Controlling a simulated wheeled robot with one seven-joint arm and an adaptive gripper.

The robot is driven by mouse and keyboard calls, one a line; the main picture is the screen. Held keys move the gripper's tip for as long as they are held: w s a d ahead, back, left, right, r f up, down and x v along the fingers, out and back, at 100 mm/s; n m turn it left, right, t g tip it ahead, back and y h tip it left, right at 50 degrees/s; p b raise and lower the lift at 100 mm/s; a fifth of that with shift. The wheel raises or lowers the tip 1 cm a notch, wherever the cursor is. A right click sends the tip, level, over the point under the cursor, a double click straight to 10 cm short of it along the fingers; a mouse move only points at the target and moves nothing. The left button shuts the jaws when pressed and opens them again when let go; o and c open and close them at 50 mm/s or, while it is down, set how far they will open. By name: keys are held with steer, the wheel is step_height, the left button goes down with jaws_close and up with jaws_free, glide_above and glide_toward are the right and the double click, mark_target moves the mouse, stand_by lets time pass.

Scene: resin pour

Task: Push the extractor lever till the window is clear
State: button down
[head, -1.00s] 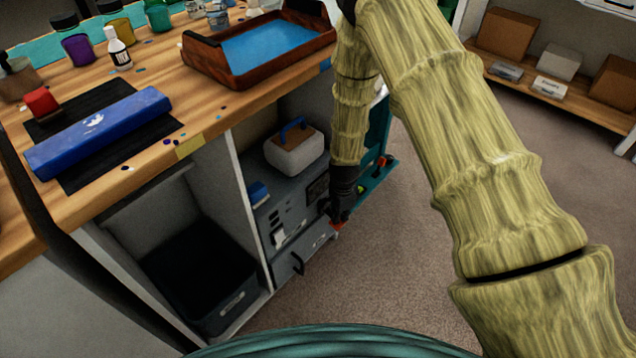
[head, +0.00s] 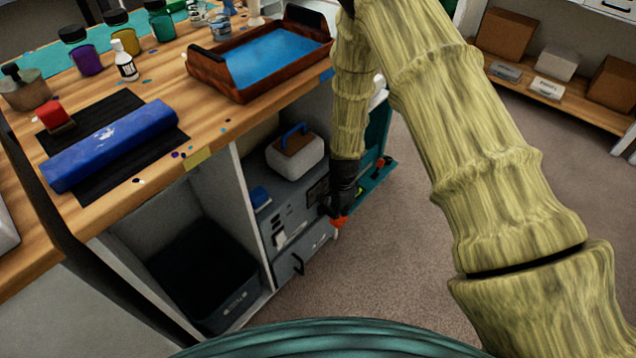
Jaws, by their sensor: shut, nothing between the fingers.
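A grey unit with small panels and slots (head: 283,243) stands in the bench's lower right bay. A small dark window-like panel (head: 318,188) on its front is partly behind my gripper; I cannot tell whether it is clear. My black gripper (head: 341,212) points down at the unit's right front edge, shut and empty. A red-orange piece (head: 340,223) shows right at its fingertips. I cannot tell whether it is the lever's end, or whether the fingers touch it. Another small red knob (head: 381,163) shows on the teal panel (head: 374,178) to the right.
The wooden bench top (head: 215,128) holds a tray of blue resin (head: 265,55), a blue roll (head: 110,145) and several bottles. A dark bin (head: 205,275) fills the left bay. A white box with a blue handle (head: 296,153) sits on the unit. Carpet (head: 410,250) is open right of the bench.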

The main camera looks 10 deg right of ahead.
steer(key=shift+f, duration=0.25)
stand_by(0.3)
steer(key=shift+f+b, duration=0.7)
steer(key=shift+f, duration=1.15)
steer(key=shift+r, duration=0.15)
steer(key=shift+r+p, duration=1.85)
steer(key=shift+r, duration=0.15)
steer(key=r+p, duration=0.1)
steer(key=s+d+r+p, duration=0.1)
steer(key=r+p, duration=0.1)
steer(key=s+d+r+p, duration=0.1)
steer(key=r, duration=0.1)
steer(key=shift+s, duration=0.25)
